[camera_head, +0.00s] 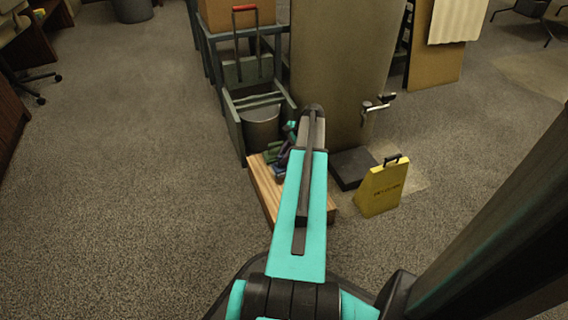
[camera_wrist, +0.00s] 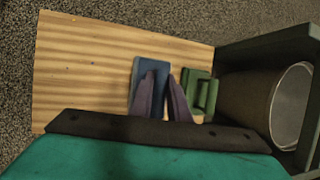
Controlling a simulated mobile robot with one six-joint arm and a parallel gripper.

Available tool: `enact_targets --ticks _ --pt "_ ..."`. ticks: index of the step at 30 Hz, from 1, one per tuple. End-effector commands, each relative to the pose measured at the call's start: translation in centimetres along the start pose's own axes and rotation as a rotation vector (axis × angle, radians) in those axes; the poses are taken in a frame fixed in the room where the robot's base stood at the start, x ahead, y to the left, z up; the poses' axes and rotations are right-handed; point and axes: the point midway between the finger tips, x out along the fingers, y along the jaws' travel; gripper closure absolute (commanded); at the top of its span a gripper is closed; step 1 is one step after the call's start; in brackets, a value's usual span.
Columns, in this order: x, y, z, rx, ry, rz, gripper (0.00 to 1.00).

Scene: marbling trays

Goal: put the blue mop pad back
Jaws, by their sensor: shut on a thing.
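The blue mop pad (camera_wrist: 138,68) is a small block above the wooden board in the wrist view. My gripper (camera_wrist: 160,76) is shut on it, with a purple-grey finger on each side of its middle. The fingers hide part of the pad. I cannot tell whether the pad touches the board. A green pad (camera_wrist: 202,77) with a raised handle sits just right of it. In the head view my arm hides much of the scene, and my gripper (camera_head: 284,160) shows only in part beside the green pad (camera_head: 272,153).
The wooden board (camera_wrist: 85,60) has a wide bare area left of the pads. A cart (camera_head: 237,130) with a grey bucket (camera_head: 262,128) stands behind it. A yellow sign (camera_head: 384,188) and a dark block (camera_head: 352,167) stand to its right. Carpet at left is clear.

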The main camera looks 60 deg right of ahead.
Motion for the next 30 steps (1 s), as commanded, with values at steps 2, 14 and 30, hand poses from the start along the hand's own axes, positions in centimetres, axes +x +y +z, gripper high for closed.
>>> enact_targets --ticks 2,14,30 --pt "0.1 0.0 -0.1 0.000 0.000 0.000 0.94" --pt "2.9 0.7 -1.2 0.000 0.000 0.000 0.94" --pt "3.3 0.8 -1.4 0.001 0.000 0.000 0.94"
